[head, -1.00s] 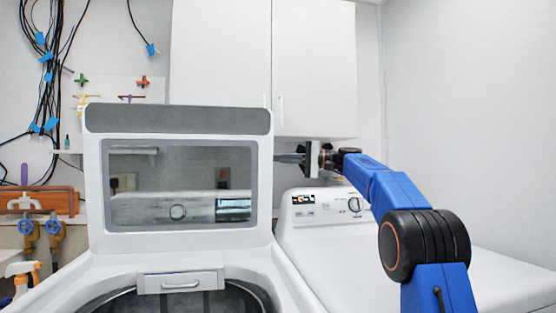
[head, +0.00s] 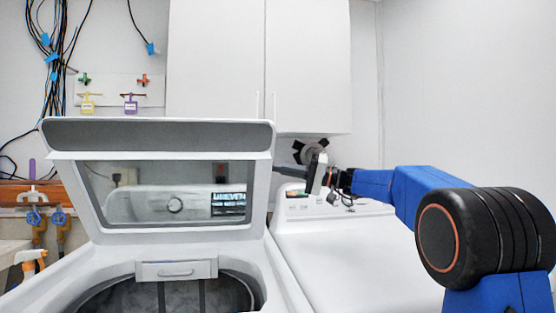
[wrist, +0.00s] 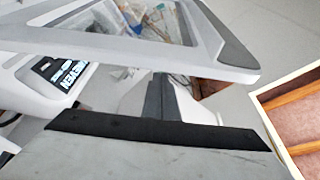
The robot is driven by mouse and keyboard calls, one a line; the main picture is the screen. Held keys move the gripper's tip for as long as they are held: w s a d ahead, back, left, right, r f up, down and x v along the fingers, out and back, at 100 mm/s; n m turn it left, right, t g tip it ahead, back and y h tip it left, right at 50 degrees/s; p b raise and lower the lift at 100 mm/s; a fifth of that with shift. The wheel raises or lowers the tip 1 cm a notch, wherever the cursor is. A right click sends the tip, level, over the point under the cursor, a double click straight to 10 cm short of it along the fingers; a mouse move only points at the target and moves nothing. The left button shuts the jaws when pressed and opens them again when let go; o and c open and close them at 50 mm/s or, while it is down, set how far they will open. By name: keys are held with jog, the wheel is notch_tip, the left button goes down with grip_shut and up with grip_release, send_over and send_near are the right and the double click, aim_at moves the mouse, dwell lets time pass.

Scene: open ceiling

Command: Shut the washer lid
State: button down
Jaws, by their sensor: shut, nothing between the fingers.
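The washer lid (head: 170,137) is a white frame with a grey top band and a glass window.
A white dryer (head: 350,255) with a control panel stands to the right of the washer, under my arm. White wall cabinets (head: 260,70) hang above. Pipes and valves (head: 40,222) and hanging cables (head: 52,70) are on the left wall.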

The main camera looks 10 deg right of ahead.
jog(key=s+f+n, duration=0.2)
jog(key=s+f, duration=1)
jog(key=f, duration=0.1)
jog(key=shift+f+g+y, duration=0.3)
jog(key=shift+f, duration=0.1)
jog(key=d, duration=0.9)
jog(key=shift+d+r+n, duration=0.25)
jog(key=shift+r+n, duration=0.05)
